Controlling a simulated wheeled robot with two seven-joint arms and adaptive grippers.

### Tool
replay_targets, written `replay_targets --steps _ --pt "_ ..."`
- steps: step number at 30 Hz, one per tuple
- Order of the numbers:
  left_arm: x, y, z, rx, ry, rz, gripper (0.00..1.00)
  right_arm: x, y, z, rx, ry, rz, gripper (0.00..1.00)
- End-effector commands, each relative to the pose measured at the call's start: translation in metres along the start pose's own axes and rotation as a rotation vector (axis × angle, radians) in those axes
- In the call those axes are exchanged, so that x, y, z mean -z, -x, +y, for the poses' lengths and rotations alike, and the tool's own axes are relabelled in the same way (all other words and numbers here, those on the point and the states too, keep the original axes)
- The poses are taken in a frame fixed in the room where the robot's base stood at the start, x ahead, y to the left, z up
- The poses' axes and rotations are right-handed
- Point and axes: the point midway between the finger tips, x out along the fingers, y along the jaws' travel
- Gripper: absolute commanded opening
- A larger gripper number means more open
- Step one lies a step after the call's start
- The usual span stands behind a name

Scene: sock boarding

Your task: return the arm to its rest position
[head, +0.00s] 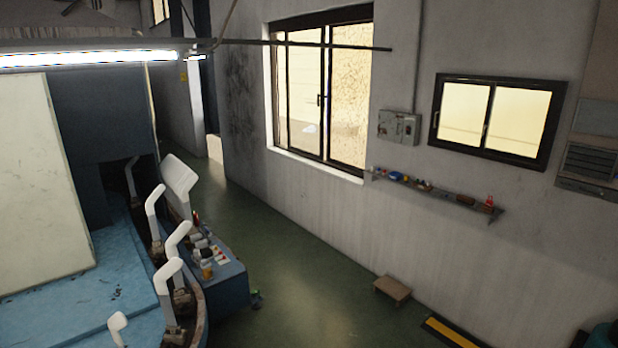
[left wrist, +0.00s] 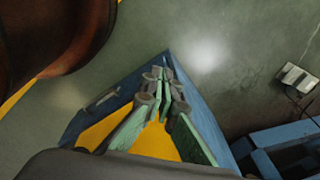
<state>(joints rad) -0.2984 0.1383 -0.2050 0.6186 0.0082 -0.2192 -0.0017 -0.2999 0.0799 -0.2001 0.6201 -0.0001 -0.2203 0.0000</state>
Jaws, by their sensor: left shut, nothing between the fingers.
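My left gripper (left wrist: 166,78) shows in the left wrist view, with its fingers together and nothing visible between them. Neither arm shows in the head view, and my right gripper is in neither view. In the head view, several white sock boards (head: 178,238) stand upright on the boarding machine at the left.
The machine has a blue table (head: 60,305) and a blue control box (head: 228,272). The green floor to its right is mostly clear, with a small wooden stool (head: 392,290). A wall shelf (head: 440,193) holds small items. A dark reddish-brown rounded object (left wrist: 55,30) fills the wrist view's upper left.

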Motion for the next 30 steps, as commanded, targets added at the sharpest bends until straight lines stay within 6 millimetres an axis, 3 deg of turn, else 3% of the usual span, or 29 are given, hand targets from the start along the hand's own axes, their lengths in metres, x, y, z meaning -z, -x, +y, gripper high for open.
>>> replay_targets --steps 1,3,18,23,30 --pt "0.005 -0.002 0.026 -0.025 0.011 0.005 0.00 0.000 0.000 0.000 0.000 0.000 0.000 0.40" --pt "0.011 -0.003 0.055 -0.054 0.024 0.012 0.00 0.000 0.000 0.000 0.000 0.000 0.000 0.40" --pt "-0.008 -0.107 0.061 -0.052 0.020 -0.004 0.00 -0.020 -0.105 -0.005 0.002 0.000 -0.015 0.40" --pt "-0.011 -0.120 0.062 -0.052 0.020 -0.007 0.00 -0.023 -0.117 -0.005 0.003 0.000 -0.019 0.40" --pt "-0.011 -0.119 0.061 -0.052 0.020 -0.007 0.00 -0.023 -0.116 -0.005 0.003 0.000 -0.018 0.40"
